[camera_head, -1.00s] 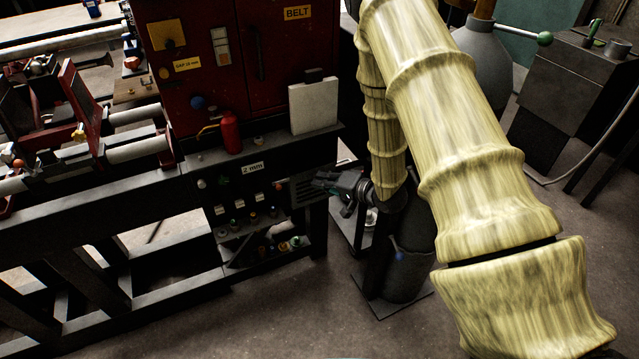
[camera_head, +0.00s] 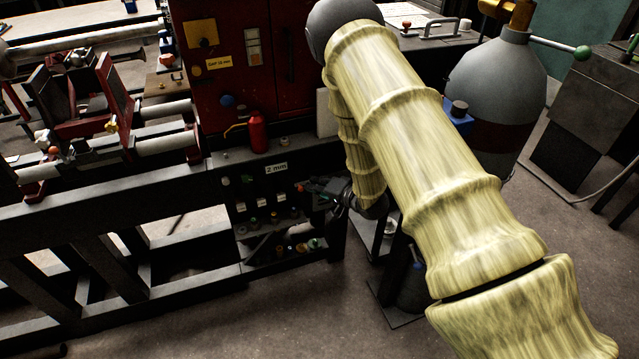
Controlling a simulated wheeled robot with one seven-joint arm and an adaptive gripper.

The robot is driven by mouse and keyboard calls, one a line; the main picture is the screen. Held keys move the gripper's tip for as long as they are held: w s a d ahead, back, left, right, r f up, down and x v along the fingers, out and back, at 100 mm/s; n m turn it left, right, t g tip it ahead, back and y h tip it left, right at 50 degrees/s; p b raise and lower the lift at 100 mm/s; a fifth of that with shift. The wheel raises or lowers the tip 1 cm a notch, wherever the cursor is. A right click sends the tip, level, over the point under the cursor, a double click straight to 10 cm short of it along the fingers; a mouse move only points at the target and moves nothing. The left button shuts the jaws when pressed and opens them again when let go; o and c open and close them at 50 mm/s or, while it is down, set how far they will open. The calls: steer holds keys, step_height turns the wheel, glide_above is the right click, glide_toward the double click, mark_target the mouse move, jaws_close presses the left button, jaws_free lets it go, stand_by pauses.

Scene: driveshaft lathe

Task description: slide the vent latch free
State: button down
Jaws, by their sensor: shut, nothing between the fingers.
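My gripper (camera_head: 304,188) is small and dark at the end of my yellow-sleeved arm. It is shut and empty, with its fingertips pointing left at the right end of the dark control panel (camera_head: 252,196) under the red cabinet. The vent area there is mostly covered by my gripper and wrist, and I cannot make out the latch. A small red spot shows close to the fingertips. I cannot tell whether the fingers touch the panel.
A red bottle (camera_head: 257,131) stands on the ledge above the panel, below the red cabinet (camera_head: 240,70). Small knobs and coloured parts sit on the shelf (camera_head: 262,262) beneath. A grey tank (camera_head: 495,85) stands right of my arm. Open floor lies in front.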

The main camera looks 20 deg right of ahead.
stand_by(0.3)
steer(key=shift+a+f+p, duration=0.1)
steer(key=shift+a+p, duration=0.25)
steer(key=shift+a, duration=0.9)
